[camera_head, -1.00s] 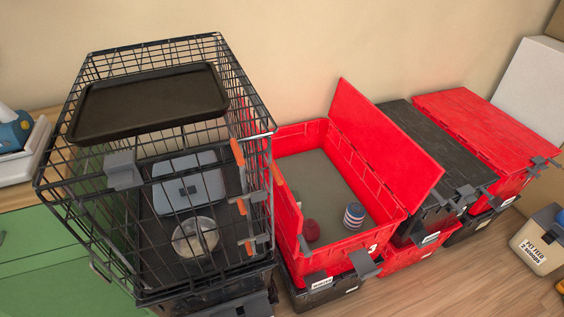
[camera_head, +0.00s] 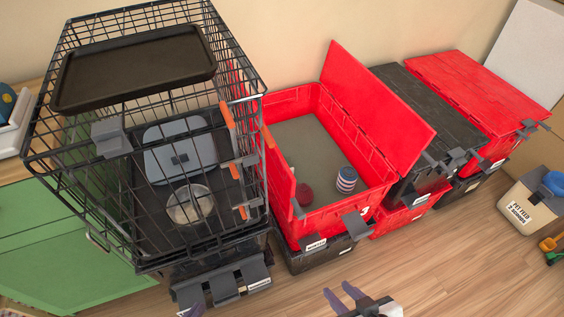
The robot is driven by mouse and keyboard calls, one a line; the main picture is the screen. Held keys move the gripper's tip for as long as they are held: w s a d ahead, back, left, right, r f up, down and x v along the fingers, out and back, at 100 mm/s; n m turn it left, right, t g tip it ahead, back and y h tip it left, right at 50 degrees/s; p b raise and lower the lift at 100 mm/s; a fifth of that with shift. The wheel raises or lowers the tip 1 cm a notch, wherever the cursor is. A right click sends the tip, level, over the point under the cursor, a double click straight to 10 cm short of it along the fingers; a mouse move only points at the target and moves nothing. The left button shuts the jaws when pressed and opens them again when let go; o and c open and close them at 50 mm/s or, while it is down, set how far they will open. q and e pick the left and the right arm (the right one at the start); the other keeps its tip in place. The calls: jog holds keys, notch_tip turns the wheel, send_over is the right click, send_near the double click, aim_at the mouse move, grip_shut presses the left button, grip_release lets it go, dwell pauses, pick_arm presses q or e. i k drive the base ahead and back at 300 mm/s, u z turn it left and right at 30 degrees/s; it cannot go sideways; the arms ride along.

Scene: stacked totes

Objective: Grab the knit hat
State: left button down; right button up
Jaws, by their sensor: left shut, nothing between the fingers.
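A red open tote (camera_head: 345,219) stands with its lid raised on the right side. Inside, a small dark-red rounded item (camera_head: 303,194) lies near the left wall, and a blue, white and red striped item (camera_head: 346,180) stands to its right. I cannot tell which of them, if either, is the knit hat. The tip of my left gripper (camera_head: 194,311) shows at the bottom edge, in front of the cage; it is shut and empty. My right gripper (camera_head: 344,297) is at the bottom middle, below the tote, with its fingers apart and empty.
A black wire cage (camera_head: 146,268) with a dark tray (camera_head: 135,73) on top stands left of the tote. Closed black (camera_head: 425,120) and red (camera_head: 475,90) totes stand to the right. A feed bin (camera_head: 525,205) sits at far right.

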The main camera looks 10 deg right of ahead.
aim_at(304, 194)
jog(key=u, duration=3.05)
jog(key=k, duration=1.35)
jog(key=z, duration=1.45)
jog(key=i, duration=0.5)
